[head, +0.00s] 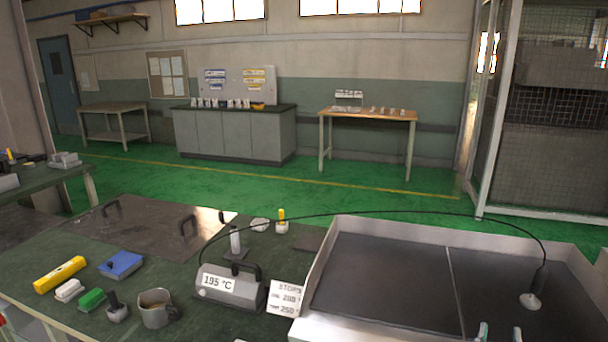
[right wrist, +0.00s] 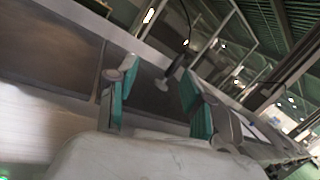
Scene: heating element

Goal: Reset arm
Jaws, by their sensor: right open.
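My right gripper (head: 500,334) shows only its fingertips at the bottom edge of the head view, over the front of the grey-walled tray (head: 319,262). In the right wrist view its two green-padded fingers (right wrist: 156,95) stand apart with nothing between them. A grey heating unit (head: 230,287) with a handle and a "195 °C" label sits on the green bench left of the tray. A black cable (head: 400,212) arches from near the unit to a white-based probe (head: 531,300) standing in the tray's right part. My left gripper is not visible.
A dark plate with handles (head: 150,229) lies behind. The tray floor is mostly clear.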

